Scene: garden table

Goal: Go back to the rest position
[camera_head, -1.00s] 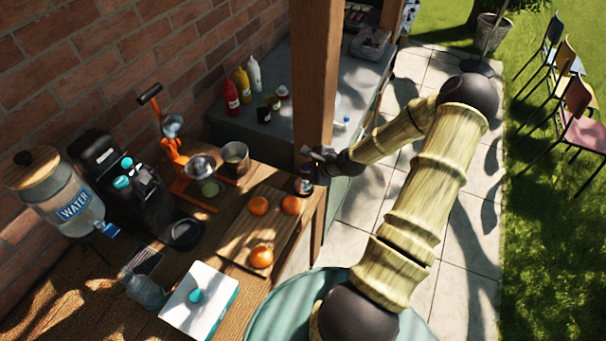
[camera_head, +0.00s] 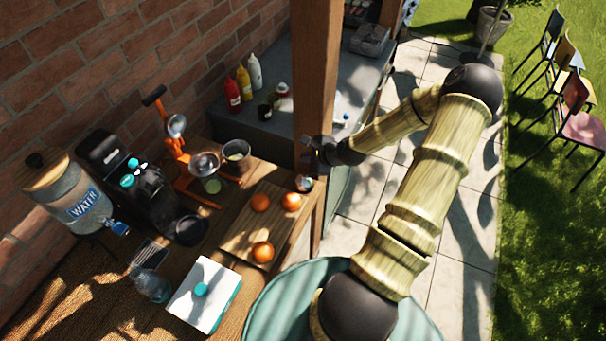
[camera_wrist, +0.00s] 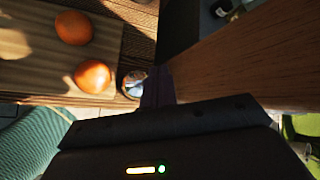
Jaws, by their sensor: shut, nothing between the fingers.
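My gripper (camera_head: 318,150) is shut and empty. In the head view it is at the end of my arm, beside the wooden post (camera_head: 316,75) and above the right end of the wooden table (camera_head: 110,312). I cannot tell whether it touches the post. In the wrist view the post (camera_wrist: 240,60) fills the right side, close to the gripper. A small metal cup (camera_head: 304,183) stands at the table's edge just below the gripper; it also shows in the wrist view (camera_wrist: 133,84).
A cutting board (camera_head: 240,238) with oranges (camera_head: 263,252) lies left of the gripper. An orange juicer (camera_head: 177,150), a water dispenser (camera_head: 80,205) and a white box (camera_head: 205,290) stand further left. A grey counter (camera_head: 345,85) with bottles is behind the post. Open paving (camera_head: 455,240) lies right.

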